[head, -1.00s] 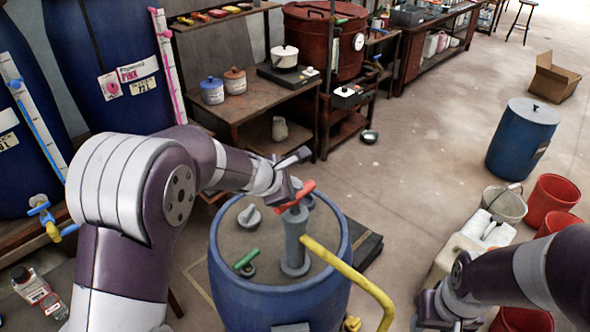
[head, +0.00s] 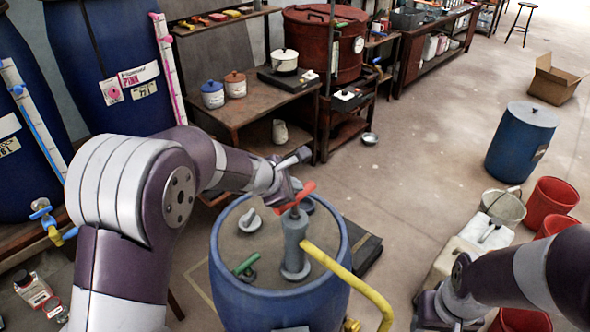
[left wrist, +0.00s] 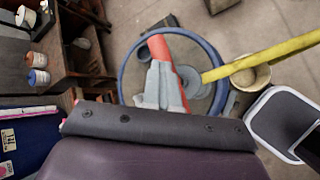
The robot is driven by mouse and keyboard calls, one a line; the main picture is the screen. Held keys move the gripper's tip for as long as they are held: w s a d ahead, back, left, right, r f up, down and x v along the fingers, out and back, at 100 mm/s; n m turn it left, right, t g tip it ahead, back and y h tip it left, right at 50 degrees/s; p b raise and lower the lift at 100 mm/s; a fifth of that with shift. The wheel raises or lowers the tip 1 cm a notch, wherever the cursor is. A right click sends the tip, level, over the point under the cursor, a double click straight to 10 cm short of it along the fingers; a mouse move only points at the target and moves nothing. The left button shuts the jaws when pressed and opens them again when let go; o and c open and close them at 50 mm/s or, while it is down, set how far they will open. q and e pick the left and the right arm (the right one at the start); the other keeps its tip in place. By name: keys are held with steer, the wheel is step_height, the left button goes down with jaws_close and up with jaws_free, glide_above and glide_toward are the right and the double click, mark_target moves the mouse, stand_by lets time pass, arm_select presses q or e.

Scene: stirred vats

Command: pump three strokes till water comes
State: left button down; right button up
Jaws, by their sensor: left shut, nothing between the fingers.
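The hand pump (head: 294,245) is a grey upright cylinder on top of a blue drum (head: 225,290). A red handle (head: 306,190) crosses the pump's top, and it also shows in the left wrist view (left wrist: 159,46). A yellow spout (head: 350,280) slopes down over the drum's right edge; no water is visible from it. My left gripper (head: 296,186) is at the red handle, its fingers shut with nothing between them. In the left wrist view the grey fingers (left wrist: 162,92) overlap the handle; I cannot tell whether they touch it.
A small green handle (head: 246,263) and a grey cap (head: 250,220) sit on the drum lid. Red buckets (head: 550,195), a grey bucket (head: 503,205) and pale jugs stand at right. A workbench (head: 240,110) stands behind. The floor beyond the drum is largely clear.

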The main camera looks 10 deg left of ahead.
arm_select(q)
steer(key=shift+w+r+p, duration=0.1)
steer(key=shift+r+p, duration=2.1)
steer(key=shift+r, duration=0.5)
step_height(320, 180, up, 6)
steer(key=p, duration=0.5)
stand_by(0.4)
